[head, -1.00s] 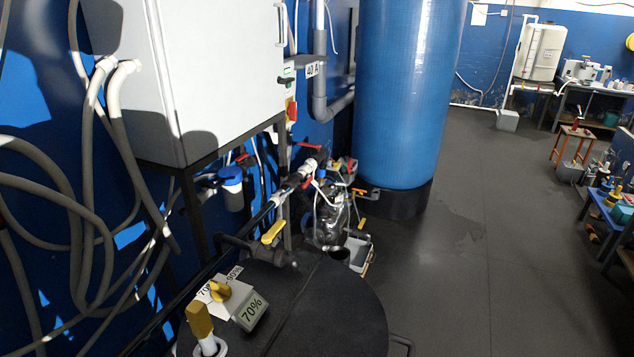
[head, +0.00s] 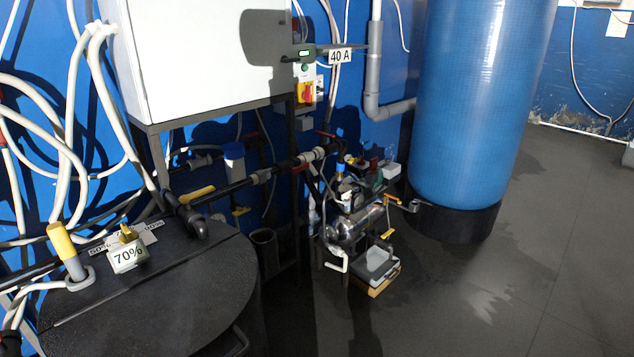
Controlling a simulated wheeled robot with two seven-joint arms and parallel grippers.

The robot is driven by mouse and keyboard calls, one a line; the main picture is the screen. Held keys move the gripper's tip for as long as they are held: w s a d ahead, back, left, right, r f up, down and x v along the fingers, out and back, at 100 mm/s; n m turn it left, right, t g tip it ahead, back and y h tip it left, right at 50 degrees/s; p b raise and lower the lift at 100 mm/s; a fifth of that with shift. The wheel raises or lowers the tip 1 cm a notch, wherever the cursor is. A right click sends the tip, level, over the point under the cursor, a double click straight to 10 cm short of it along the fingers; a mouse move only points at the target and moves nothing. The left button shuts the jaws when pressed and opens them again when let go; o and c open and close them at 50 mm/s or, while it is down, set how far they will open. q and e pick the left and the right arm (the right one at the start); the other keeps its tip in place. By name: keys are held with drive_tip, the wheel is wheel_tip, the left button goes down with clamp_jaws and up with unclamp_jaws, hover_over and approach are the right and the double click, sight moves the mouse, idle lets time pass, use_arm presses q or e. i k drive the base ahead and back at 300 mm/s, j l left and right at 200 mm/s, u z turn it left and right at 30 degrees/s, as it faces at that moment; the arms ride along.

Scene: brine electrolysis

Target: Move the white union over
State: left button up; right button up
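I cannot single out the white union for sure. The black pipe (head: 232,187) runs from the black tank up toward the small metal cylinder unit (head: 355,227). A white bent piece (head: 336,261) hangs at the front of that unit. Neither of my grippers is in view.
A black round tank (head: 150,295) with a 70% tag (head: 128,256) stands in front. A white cabinet (head: 200,60) overhangs the pipes. Dark floor (head: 480,300) at right is clear.

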sight(312, 169)
drive_tip(key=i+l, duration=0.4)
drive_tip(key=l, duration=0.2)
drive_tip(key=i+l, duration=0.4)
drive_tip(key=l, duration=0.2)
drive_tip(key=i+l, duration=0.4)
drive_tip(key=l, duration=0.2)
drive_tip(key=k+z, duration=0.05)
